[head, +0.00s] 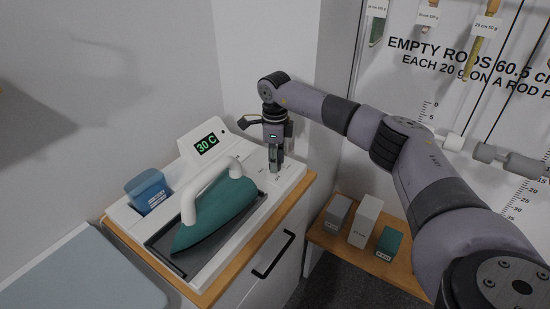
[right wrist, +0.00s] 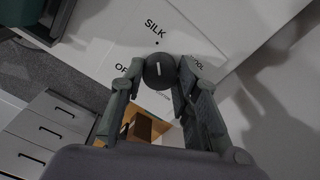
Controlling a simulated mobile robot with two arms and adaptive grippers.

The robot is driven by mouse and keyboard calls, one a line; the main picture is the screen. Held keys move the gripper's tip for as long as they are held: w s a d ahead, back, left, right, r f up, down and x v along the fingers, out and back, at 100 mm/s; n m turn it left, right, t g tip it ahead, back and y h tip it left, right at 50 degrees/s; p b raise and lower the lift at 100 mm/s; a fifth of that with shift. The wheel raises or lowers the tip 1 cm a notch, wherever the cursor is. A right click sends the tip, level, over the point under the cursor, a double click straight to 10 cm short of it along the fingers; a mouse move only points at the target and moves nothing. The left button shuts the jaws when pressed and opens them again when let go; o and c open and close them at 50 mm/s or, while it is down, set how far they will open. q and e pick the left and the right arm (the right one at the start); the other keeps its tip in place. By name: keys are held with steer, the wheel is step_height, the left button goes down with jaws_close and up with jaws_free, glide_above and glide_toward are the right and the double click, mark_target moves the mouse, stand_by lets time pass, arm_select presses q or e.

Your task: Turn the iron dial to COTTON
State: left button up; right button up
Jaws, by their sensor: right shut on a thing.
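The iron dial (right wrist: 158,75) is a dark round knob with a short white line, in the right wrist view. The line runs almost straight up the picture, in line with the dot under the SILK label (right wrist: 156,28). My right gripper (right wrist: 160,80) is shut on the dial, one finger on each side. In the head view my right gripper (head: 274,165) points down onto the white station (head: 293,172) and hides the dial. My left gripper is not in view.
A teal iron (head: 215,215) with a white handle rests on the station's left part. A display (head: 206,144) reads 30 C. A blue container (head: 148,190) stands behind the iron. Boxes (head: 364,222) stand on a low wooden shelf at right. Walls are close behind the station.

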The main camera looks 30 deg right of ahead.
steer(key=m+p, duration=0.1)
steer(key=m, duration=0.4)
steer(key=shift+r+m, duration=0.1)
steer(key=shift+m, duration=0.2)
steer(key=m+p, duration=0.1)
steer(key=m, duration=0.3)
steer(key=m+p, duration=0.1)
steer(key=m, duration=0.4)
steer(key=m+p, duration=0.1)
steer(key=m, duration=0.3)
steer(key=shift+m, duration=0.3)
steer(key=m+p, duration=0.2)
steer(key=m, duration=0.2)
steer(key=m+p, duration=0.1)
steer(key=m, duration=0.3)
steer(key=shift+r, duration=0.1)
steer(key=m+p, duration=0.3)
steer(key=m, duration=0.2)
steer(key=shift+m+p, duration=0.85)
steer(key=shift+m, duration=0.95)
steer(key=shift+w, duration=0.1)
